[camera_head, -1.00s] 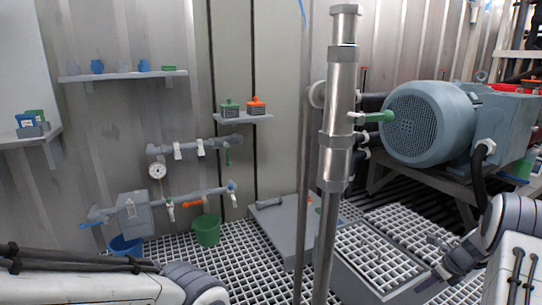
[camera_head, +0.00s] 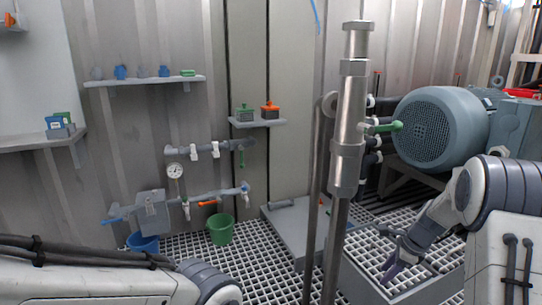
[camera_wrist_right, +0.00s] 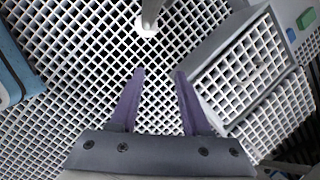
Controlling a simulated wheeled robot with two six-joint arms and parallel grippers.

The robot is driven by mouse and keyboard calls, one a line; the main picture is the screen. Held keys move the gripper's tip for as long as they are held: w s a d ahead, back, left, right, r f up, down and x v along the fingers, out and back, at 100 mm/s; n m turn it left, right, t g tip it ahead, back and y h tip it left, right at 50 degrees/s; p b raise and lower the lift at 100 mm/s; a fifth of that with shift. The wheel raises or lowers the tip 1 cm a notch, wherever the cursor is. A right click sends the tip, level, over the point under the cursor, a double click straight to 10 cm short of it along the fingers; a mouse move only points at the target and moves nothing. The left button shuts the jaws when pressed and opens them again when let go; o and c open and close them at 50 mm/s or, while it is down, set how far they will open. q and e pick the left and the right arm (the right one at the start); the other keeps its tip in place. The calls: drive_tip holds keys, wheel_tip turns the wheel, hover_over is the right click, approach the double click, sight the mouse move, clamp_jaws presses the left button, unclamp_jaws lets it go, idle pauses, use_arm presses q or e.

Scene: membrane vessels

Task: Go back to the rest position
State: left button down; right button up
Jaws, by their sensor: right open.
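My right gripper (camera_head: 392,262) is at the lower right of the head view, above the white floor grating (camera_head: 262,268). In the right wrist view its two purple fingers (camera_wrist_right: 160,76) stand apart with only grating between them, so it is open and empty. My left arm comes in at the lower left of the head view, but its gripper is out of the frame.
A vertical metal pipe (camera_head: 350,125) stands mid-view, left of my right gripper. A blue-grey motor (camera_head: 440,128) is behind my right arm. Green (camera_head: 221,229) and blue (camera_head: 143,242) buckets stand by the wall. A raised grey platform edge (camera_wrist_right: 215,75) lies right of the fingers.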

drive_tip(key=s+a+r+n+g+p, duration=0.1)
drive_tip(key=s+a+r+n, duration=0.25)
drive_tip(key=a, duration=0.35)
drive_tip(key=s+a+r+n+p, duration=0.2)
drive_tip(key=s+a+r+n, duration=0.1)
drive_tip(key=a+r+n, duration=0.3)
drive_tip(key=s+a+r+n+g+p, duration=0.1)
drive_tip(key=s+a+r+n, duration=0.25)
drive_tip(key=a, duration=0.45)
drive_tip(key=s+a+r+n+h+p, duration=0.1)
drive_tip(key=s+a+r+n+p, duration=0.2)
drive_tip(key=s+n, duration=0.75)
drive_tip(key=s+a+r+n+h+p, duration=0.15)
drive_tip(key=s+a+r+n, duration=0.4)
drive_tip(key=s, duration=0.75)
wheel_tip(320, 180, up, 36)
drive_tip(key=d+n+p, duration=0.1)
drive_tip(key=d+p, duration=0.1)
drive_tip(key=p, duration=3.6)
drive_tip(key=shift+g+y+p, duration=0.4)
drive_tip(key=shift+y, duration=0.05)
drive_tip(key=shift+f, duration=0.1)
